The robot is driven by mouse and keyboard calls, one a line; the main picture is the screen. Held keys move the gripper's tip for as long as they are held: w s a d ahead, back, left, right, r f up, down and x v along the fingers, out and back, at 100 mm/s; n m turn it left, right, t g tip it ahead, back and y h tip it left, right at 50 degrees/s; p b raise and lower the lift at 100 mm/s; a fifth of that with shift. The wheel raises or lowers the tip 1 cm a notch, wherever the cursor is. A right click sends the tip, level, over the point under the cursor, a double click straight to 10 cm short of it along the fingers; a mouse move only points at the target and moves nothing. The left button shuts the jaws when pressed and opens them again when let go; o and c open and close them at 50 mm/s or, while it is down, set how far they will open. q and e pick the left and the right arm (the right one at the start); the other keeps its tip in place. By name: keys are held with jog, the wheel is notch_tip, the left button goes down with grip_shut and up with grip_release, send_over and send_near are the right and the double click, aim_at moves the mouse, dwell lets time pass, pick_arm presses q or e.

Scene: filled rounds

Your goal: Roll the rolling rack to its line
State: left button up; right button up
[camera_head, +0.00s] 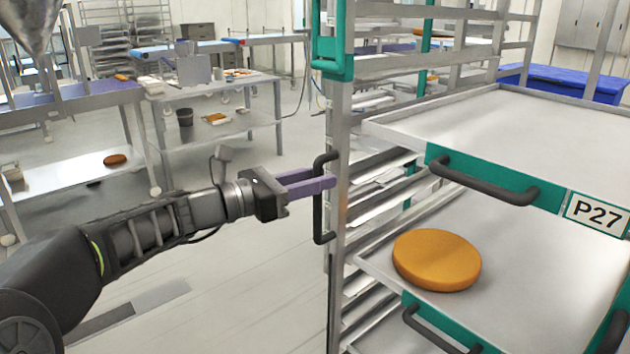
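The rolling rack (338,120) stands upright at the right, a metal frame with green corner parts and several trays. A black vertical handle (319,220) is fixed to its near left post. My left gripper (325,180) reaches it from the left, its two purple fingers close together, one on each side of the handle bar. It appears shut on the handle. My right gripper is not in view. The rack's wheels are out of view. Grey bands (160,295) lie on the floor at lower left; I cannot tell whether they are the line.
A tray labelled P27 (597,215) and an orange round (437,260) on a lower tray are at the right. A steel table (215,140) and a bench (70,180) stand at the left and back. Pale floor (250,290) is open left of the rack.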

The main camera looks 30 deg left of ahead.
pick_arm(q)
jog(key=shift+o, duration=0.8)
jog(key=shift+a+f, duration=0.1)
jog(key=shift+f, duration=0.1)
jog(key=v, duration=0.7)
jog(key=shift+s+a, duration=0.2)
jog(key=shift+s, duration=0.05)
